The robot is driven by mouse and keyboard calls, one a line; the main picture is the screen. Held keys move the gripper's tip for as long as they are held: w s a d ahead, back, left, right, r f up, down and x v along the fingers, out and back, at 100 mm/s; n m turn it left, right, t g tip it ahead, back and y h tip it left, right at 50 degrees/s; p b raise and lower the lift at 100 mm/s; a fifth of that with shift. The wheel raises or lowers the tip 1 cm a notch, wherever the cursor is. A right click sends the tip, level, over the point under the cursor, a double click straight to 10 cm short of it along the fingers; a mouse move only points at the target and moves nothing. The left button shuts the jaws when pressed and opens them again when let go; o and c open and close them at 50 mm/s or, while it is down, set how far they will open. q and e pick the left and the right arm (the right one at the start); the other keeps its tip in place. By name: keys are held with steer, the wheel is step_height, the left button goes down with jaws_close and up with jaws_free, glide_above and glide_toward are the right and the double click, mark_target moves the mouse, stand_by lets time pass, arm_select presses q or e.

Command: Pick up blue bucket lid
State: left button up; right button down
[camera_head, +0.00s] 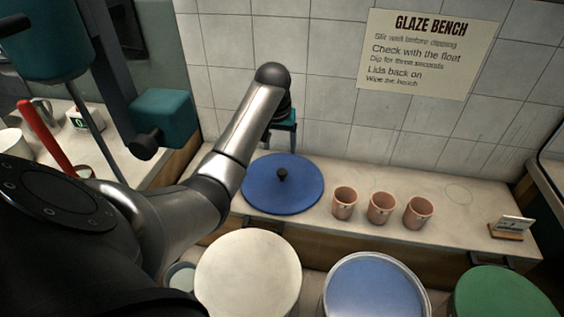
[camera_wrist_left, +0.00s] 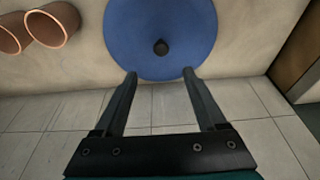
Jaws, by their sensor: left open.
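The blue bucket lid (camera_head: 262,190) is a flat round disc with a small dark knob (camera_head: 282,174) at its middle. It lies on the bench near the tiled wall. In the left wrist view the lid (camera_wrist_left: 160,28) is at the top, with its knob (camera_wrist_left: 161,46) between the lines of the two fingers. My left gripper (camera_head: 284,146) is above the lid's far edge, on the wall side, partly hidden by its own arm. In the wrist view the left gripper (camera_wrist_left: 160,74) has its fingers apart with nothing between them. My right gripper is not in view.
Three terracotta cups (camera_head: 381,208) stand right of the lid. A blue-filled bucket (camera_head: 375,288), a white-topped bucket (camera_head: 248,275) and a green-topped bucket (camera_head: 505,296) stand in front of the bench. A small card stand (camera_head: 511,227) is at the right. The tiled wall (camera_head: 330,100) bounds the back.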

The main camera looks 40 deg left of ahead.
arm_select(q)
steer(key=b, duration=0.2)
glide_toward(282, 171)
steer(key=x, duration=0.1)
steer(key=b+x, duration=0.1)
steer(key=x, duration=0.2)
steer(key=shift+s+d+f, duration=0.2)
steer(key=shift+d, duration=0.15)
steer(key=shift+w+a+f+b, duration=0.2)
steer(key=shift+f+b, duration=0.25)
steer(key=shift+f, duration=0.15)
steer(key=b+x, duration=0.2)
steer(key=x, duration=0.2)
steer(key=shift+a+r, duration=0.1)
steer(key=shift+w+f+b, duration=0.15)
steer(key=shift+f+b, duration=0.1)
steer(key=shift+b, duration=0.15)
steer(key=shift+a+f, duration=0.1)
steer(key=shift+f, duration=0.05)
steer(key=c, duration=0.6)
jaws_close()
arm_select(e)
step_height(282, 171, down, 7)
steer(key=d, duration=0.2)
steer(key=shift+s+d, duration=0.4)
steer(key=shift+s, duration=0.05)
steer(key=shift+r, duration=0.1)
